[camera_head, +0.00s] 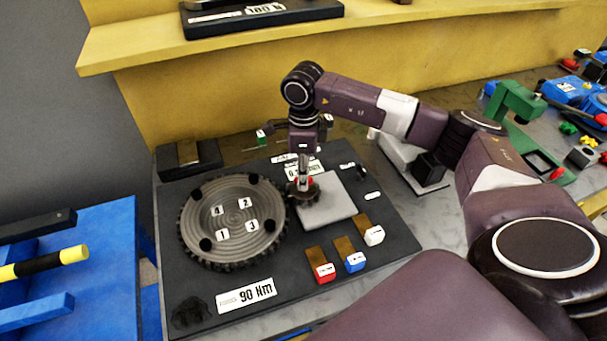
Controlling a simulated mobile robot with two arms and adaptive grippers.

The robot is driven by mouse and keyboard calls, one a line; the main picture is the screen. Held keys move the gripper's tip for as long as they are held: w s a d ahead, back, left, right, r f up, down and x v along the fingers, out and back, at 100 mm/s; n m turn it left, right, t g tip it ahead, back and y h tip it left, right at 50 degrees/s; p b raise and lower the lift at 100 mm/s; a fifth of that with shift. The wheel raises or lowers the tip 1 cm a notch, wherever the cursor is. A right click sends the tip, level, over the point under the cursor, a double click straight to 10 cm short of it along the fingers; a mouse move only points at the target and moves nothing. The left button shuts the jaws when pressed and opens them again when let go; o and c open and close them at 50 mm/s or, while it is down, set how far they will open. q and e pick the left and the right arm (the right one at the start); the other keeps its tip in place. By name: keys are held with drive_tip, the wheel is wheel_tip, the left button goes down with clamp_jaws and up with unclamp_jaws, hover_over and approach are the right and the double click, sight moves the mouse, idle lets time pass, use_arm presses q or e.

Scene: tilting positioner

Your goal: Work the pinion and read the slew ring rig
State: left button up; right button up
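The slew ring (187,222) is a large dark toothed ring lying flat on the left of a black base plate (400,240). Its grey face carries white tags 1, 2, 3 and 4 and several dark knobs. The small toothed pinion (296,196) sits at its right edge, beside a light grey square plate (335,208). My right gripper (304,184) points down at the pinion, with a bit of red at its tips. Its fingers are too small and overlapped to tell whether they grip. A white label (247,294) reads 90 Nm. Another label (318,167) is partly hidden. My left gripper is out of view.
Red (325,273), blue (355,262) and white (374,236) blocks stand at the plate's front right. A blue stand (100,240) is at left. A yellow shelf (150,45) runs behind. A green frame (518,102) stands at right. My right arm covers the right side.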

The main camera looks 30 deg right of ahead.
drive_tip(key=shift+r, duration=0.1)
wheel_tip(320, 180, up, 12)
idle(0.5)
drive_tip(key=shift+f, duration=0.2)
idle(0.3)
